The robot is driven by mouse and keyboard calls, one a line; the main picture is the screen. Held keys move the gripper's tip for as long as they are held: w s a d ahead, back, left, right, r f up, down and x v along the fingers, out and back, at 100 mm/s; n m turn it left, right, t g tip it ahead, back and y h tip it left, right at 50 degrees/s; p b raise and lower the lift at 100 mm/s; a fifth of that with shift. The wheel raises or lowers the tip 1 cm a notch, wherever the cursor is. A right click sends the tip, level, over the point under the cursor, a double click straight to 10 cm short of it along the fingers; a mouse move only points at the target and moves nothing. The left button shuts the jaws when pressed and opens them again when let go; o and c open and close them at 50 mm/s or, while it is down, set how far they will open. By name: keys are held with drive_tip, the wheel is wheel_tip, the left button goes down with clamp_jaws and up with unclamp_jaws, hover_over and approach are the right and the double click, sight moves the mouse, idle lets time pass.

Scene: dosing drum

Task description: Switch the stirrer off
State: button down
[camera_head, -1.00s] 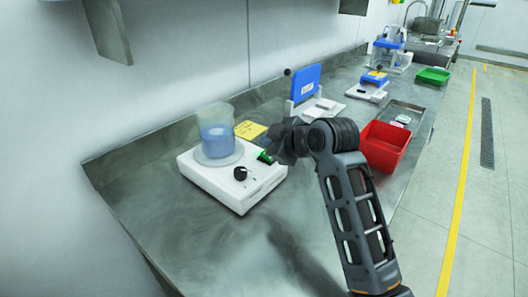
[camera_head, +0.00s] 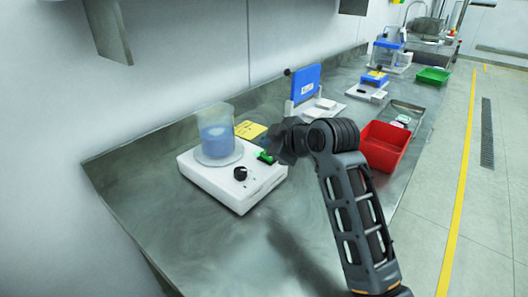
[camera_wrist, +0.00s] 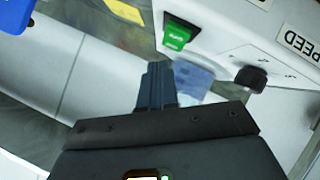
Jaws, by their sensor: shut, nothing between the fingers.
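The stirrer (camera_head: 228,180) is a white box on the steel bench, with a beaker of blue liquid (camera_head: 216,133) on its round plate. It has a black knob (camera_head: 240,173) and a green switch (camera_head: 266,157) near its right corner. In the wrist view the green rocker switch (camera_wrist: 177,34) stands out at the upper middle and the black knob (camera_wrist: 251,78) is to its right. My gripper (camera_wrist: 158,70) is shut and empty, its fingertips just short of the green switch in that view. In the head view my gripper (camera_head: 276,147) is beside the switch; I cannot tell whether they touch.
A yellow note (camera_head: 250,130) lies behind the stirrer. A red bin (camera_head: 384,146) stands to the right of my arm, and a blue-and-white device (camera_head: 306,88) stands behind. The bench front left of my arm is clear.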

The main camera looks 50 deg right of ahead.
drive_tip(key=shift+w+f, duration=0.1)
drive_tip(key=shift+f, duration=0.3)
drive_tip(key=shift+w+f+b, duration=0.1)
drive_tip(key=shift+f+b, duration=0.2)
drive_tip(key=shift+f, duration=0.15)
idle(0.7)
drive_tip(key=shift+r, duration=0.1)
drive_tip(key=shift+s+r+p, duration=0.2)
drive_tip(key=shift+r+p, duration=0.6)
drive_tip(key=shift+p, duration=0.15)
drive_tip(key=r+p, duration=0.2)
drive_tip(key=s+r+p, duration=0.1)
drive_tip(key=r+p, duration=0.1)
drive_tip(key=r, duration=0.1)
drive_tip(key=shift+s+p, duration=0.15)
drive_tip(key=shift+p, duration=0.2)
drive_tip(key=shift+f, duration=0.15)
idle(0.3)
